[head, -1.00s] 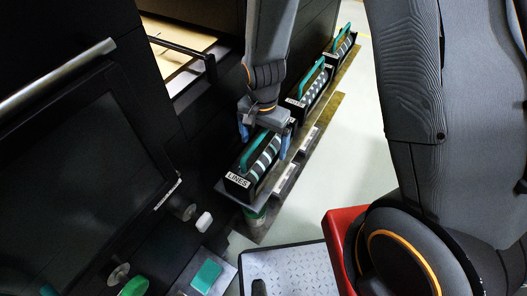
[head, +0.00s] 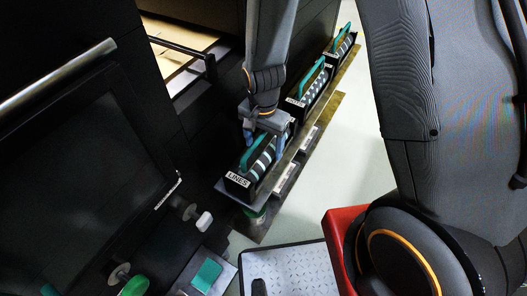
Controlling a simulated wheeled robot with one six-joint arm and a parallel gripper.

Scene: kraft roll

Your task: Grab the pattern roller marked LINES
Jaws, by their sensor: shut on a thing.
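The pattern roller marked LINES (head: 239,180) is the nearest in a row on a narrow dark shelf. It has a black frame, a white label, a striped cylinder and a teal handle (head: 249,157). My gripper (head: 265,138) is above it with its blue fingers pointing down, shut on the teal handle. The gripper body hides the far part of the handle. The roller still appears to rest on the shelf.
A roller marked DOTS (head: 310,88) and a farther roller (head: 341,45) stand behind on the same shelf. A dark machine with a screen (head: 80,180) fills the left. A red-edged unit (head: 338,245) is at lower right. Pale floor (head: 350,140) is clear on the right.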

